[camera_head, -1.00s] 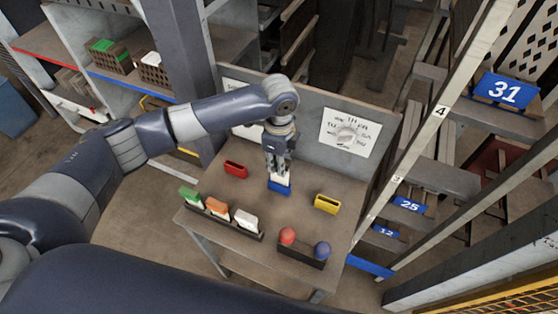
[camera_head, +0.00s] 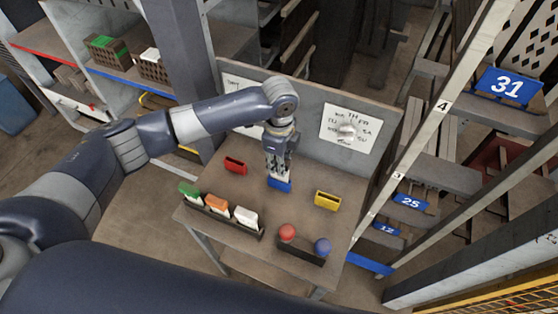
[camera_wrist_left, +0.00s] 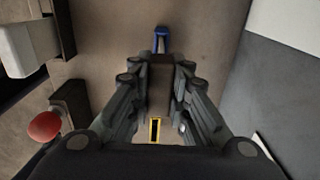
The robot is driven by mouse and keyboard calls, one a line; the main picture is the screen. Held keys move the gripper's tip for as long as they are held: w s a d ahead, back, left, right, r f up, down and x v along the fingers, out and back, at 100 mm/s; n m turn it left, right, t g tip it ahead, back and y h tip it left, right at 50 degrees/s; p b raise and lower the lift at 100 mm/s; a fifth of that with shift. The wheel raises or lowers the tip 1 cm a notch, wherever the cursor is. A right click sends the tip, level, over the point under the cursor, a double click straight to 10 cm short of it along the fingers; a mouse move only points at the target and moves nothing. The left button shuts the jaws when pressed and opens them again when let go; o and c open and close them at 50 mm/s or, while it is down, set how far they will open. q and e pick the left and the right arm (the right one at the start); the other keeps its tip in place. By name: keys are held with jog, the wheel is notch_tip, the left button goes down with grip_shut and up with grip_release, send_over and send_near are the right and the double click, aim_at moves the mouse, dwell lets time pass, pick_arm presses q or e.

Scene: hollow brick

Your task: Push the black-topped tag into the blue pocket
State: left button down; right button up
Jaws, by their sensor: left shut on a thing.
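My left gripper (camera_head: 278,172) points down at the blue pocket (camera_head: 280,185) in the middle of the table. It is shut on the black-topped tag, whose dark top (camera_wrist_left: 160,72) shows between the fingers in the left wrist view. The blue pocket also shows in that view (camera_wrist_left: 161,36), just past the tag. In the head view the tag's lower part is hardly visible between fingertips and pocket; how deep it sits in the pocket is hidden. My right gripper is not in view.
A red pocket (camera_head: 235,165) stands left and a yellow pocket (camera_head: 327,199) right. At the front are a rack (camera_head: 226,221) of green-, orange- and white-topped tags and a holder (camera_head: 301,252) with red and blue balls. An upright board (camera_head: 305,126) closes the back.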

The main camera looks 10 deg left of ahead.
pick_arm(q)
jog(key=shift+f+b, duration=0.55)
jog(key=shift+f, duration=0.7)
jog(key=c, duration=1.4)
grip_release()
jog(key=shift+c, duration=0.2)
notch_tip(320, 180, up, 12)
